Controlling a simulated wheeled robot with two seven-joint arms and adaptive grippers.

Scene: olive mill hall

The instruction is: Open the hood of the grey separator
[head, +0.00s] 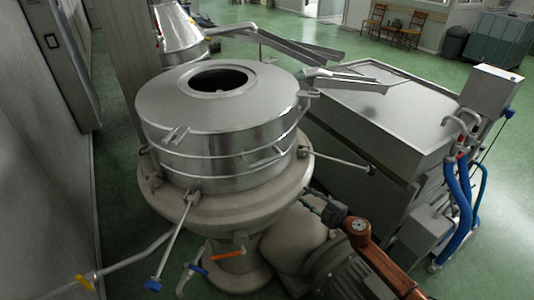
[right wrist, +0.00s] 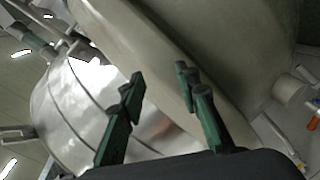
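The grey separator (head: 225,205) stands left of centre in the head view. Its shiny steel hood (head: 215,105) is a low round drum with a dark round opening on top, and it sits level on the broad grey bowl rim. Small handles or clamps stick out of its side. My right gripper (head: 314,200) is at the right of the bowl, just below the rim, above the motor. In the right wrist view the two dark green fingers (right wrist: 162,82) are apart with nothing held between them. The hood (right wrist: 80,105) and the grey rim (right wrist: 165,50) show behind them. My left gripper is not in view.
A steel spout (head: 350,77) reaches right from the hood towards a large steel tank (head: 385,110). A motor (head: 350,275) stands below my right arm. Thin rods with coloured valve handles (head: 153,285) stick out at the front. A grey wall is close on the left.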

